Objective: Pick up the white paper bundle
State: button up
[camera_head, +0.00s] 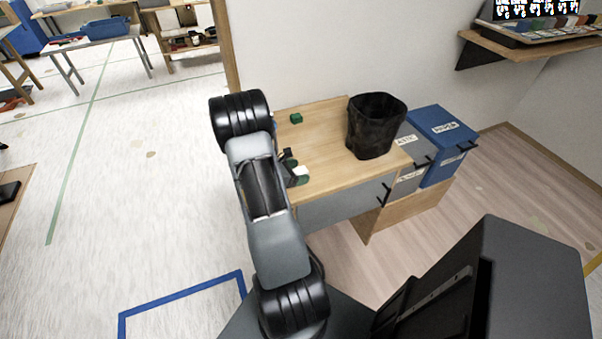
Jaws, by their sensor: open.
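My gripper (294,168) shows only in part, as dark finger parts sticking out to the right from behind my arm, over the left edge of the wooden cabinet top. It is open. A small white piece (302,170) shows right at the fingers, with a bit of green beside it. It may be the white paper bundle, but it is too small and too covered to be sure. I cannot tell whether the fingers touch it. The rest of my gripper is hidden behind my arm.
The wooden cabinet (330,135) carries a small green block (296,118) and a black bin (375,127). A blue box (441,140) and a grey box (408,178) stand to its right. A wall shelf (530,46) is at upper right. The floor at left is largely clear.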

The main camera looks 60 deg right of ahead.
aim_at(298, 173)
jog(key=c, duration=1)
jog(key=shift+r, duration=0.1)
jog(key=shift+r, duration=0.45)
notch_tip(298, 173, up, 3)
jog(key=shift+s+a, duration=0.15)
jog(key=s+a+r+b, duration=0.1)
jog(key=s+a+r, duration=0.2)
jog(key=s+a+r+b, duration=0.2)
jog(key=s+a+r, duration=0.1)
jog(key=s+a+r+b, duration=0.2)
jog(key=s, duration=0.2)
jog(key=shift+s+a+r, duration=0.1)
jog(key=shift+a+r, duration=0.3)
